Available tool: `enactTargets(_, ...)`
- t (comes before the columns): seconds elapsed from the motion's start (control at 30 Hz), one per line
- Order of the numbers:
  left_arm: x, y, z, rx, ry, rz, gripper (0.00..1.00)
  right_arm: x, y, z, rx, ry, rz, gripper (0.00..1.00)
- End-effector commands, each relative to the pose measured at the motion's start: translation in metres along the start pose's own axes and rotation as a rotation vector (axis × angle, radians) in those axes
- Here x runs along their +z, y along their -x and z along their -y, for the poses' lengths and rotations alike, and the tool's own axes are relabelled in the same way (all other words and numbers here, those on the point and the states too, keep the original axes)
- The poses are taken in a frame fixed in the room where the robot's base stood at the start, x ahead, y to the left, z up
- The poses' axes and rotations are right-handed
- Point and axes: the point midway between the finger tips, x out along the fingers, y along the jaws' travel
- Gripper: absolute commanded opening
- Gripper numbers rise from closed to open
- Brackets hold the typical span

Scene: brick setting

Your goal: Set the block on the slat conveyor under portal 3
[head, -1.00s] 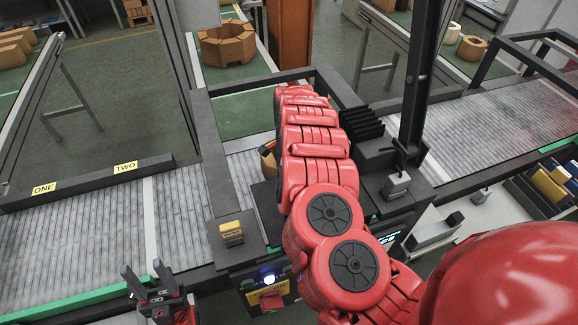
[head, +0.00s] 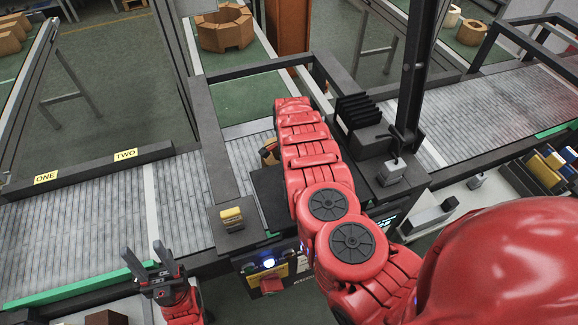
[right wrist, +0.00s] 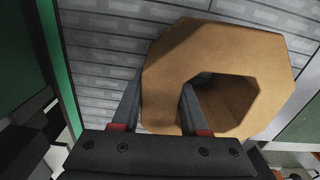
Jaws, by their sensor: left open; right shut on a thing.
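The tan block (right wrist: 215,50), angular with a large hole, fills the right wrist view. My right gripper (right wrist: 157,100) is shut on one wall of it, one finger outside and one in the hole. In the head view only a bit of the block (head: 269,152) shows left of my right arm, which hides the right gripper. The grey slat conveyor (head: 185,205) runs across the head view, and its slats lie behind the block in the wrist view. I cannot tell whether they touch. My left gripper (head: 147,257) is open and empty by the conveyor's near green edge. No label for portal 3 is readable.
Labels ONE (head: 46,177) and TWO (head: 125,155) sit on the far rail. A dark frame (head: 212,150) spans the conveyor beside my right arm. A yellow-topped button box (head: 232,217) and a black post (head: 412,80) stand nearby. The left conveyor stretch is clear.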

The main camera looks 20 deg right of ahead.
Motion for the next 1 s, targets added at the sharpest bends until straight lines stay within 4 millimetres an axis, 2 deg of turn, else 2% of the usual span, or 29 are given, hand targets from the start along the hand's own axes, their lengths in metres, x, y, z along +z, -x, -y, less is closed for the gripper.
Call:
enactTargets(0.23,0.001,0.003,0.0,0.0,0.0,0.0,0.5,0.0,-0.002,0.002,-0.005,0.0,0.0,0.0)
enactTargets(0.27,0.001,0.003,0.0,0.0,0.0,0.0,0.5,0.0,-0.002,0.001,-0.004,0.0,0.0,0.47)
enactTargets(0.4,0.0,0.002,0.0,0.0,0.0,0.0,0.5,0.0,-0.001,0.001,-0.002,0.0,0.0,0.72)
enactTargets(0.8,0.0,0.001,0.0,0.0,0.0,0.0,0.5,0.0,0.003,0.001,-0.001,0.0,0.0,0.74)
enactTargets(1.0,0.001,0.006,0.0,0.0,0.0,0.0,0.5,0.0,0.023,0.002,-0.004,-0.002,-0.001,0.74)
